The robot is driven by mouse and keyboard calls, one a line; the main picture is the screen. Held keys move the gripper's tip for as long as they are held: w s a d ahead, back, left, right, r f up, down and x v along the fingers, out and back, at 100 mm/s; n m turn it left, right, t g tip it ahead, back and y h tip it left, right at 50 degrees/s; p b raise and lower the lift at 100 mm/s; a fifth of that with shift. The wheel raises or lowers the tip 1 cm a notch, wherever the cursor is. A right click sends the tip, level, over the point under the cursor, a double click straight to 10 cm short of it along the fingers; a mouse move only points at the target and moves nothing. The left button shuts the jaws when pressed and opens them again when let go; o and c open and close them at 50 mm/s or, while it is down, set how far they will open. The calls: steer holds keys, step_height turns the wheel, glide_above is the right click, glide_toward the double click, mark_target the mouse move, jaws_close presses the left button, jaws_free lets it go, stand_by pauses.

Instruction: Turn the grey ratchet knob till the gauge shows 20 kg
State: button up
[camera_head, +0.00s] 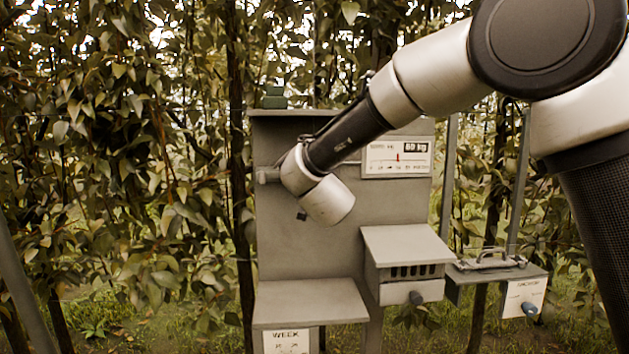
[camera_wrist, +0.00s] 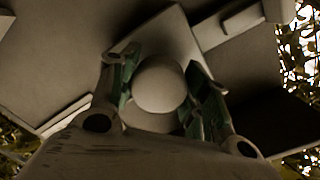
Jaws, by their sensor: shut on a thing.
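The grey knob (camera_wrist: 160,84) shows in the wrist view as a round pale end on a wider base. My gripper (camera_wrist: 161,75) has its green-padded fingers on either side of it and is shut on it. In the head view my wrist is in front of the grey board (camera_head: 350,245) and hides the knob and most of the gripper. The gauge (camera_head: 397,158) is at the board's upper right, with a red pointer near mid-scale. Its dark number window ends in "kg"; the digits look like 80 but are blurred.
A slatted box (camera_head: 408,262) juts from the board's lower right, and a shelf (camera_head: 310,302) from its lower left. A small side shelf (camera_head: 497,270) with a handle stands further right. Leafy branches (camera_head: 130,150) fill the left; my arm crosses the upper right.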

steer(key=n, duration=0.6)
steer(key=shift+f+h, duration=0.2)
steer(key=shift+h, duration=0.1)
steer(key=n, duration=0.5)
steer(key=shift+d+n, duration=0.1)
steer(key=shift+n, duration=0.2)
steer(key=o, duration=1)
steer(key=s, duration=0.4)
steer(key=s+d, duration=0.1)
steer(key=s, duration=0.7)
steer(key=shift+d+r, duration=0.15)
steer(key=shift+d, duration=0.25)
